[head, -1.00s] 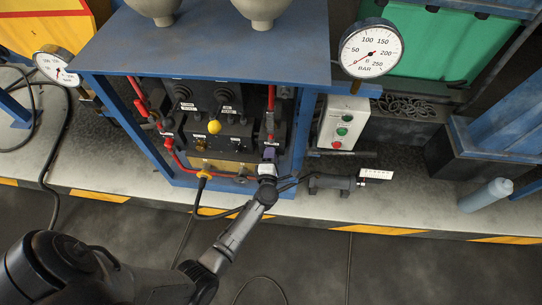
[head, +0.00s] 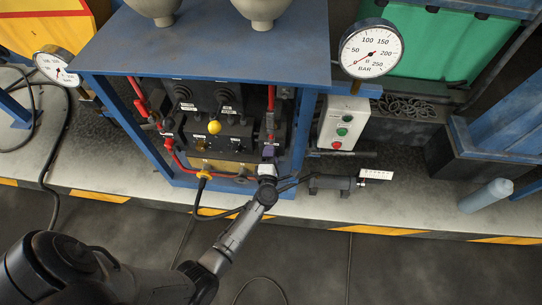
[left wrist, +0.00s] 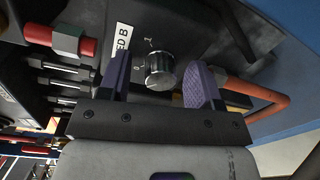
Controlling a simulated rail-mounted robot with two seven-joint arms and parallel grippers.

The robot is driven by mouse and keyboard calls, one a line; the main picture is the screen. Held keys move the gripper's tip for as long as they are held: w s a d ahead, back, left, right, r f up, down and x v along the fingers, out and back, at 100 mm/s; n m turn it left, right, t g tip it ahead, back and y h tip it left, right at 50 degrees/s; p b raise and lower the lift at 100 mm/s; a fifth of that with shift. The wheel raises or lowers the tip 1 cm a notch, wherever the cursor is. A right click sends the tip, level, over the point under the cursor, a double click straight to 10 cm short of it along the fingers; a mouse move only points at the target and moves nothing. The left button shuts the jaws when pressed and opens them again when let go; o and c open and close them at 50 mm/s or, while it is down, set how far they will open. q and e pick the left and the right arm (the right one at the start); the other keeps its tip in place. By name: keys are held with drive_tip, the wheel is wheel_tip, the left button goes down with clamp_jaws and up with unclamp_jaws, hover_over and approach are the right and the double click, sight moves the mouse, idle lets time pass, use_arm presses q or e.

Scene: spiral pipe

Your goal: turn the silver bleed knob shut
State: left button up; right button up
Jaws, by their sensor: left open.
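The silver bleed knob (left wrist: 159,70) is a short round knob on a dark panel in the left wrist view. A white label ending in "ED B" (left wrist: 122,41) is beside it, with small "1" and "0" marks near its rim. My left gripper (left wrist: 158,80) is open, with one purple finger on each side of the knob. I cannot tell whether either finger touches it. In the head view my left gripper (head: 268,154) is at the lower right of the blue-framed panel, and I cannot make out the knob there. My right gripper is not in view.
Red hose (head: 180,160) and a red fitting (left wrist: 60,40) are close to the panel. An orange-red pipe (left wrist: 262,92) runs right of the fingers.

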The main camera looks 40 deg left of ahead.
use_arm(q)
drive_tip(key=p+v, duration=0.3)
drive_tip(key=v, duration=1.1)
drive_tip(key=shift+p, duration=0.4)
drive_tip(key=shift+w+a, duration=0.1)
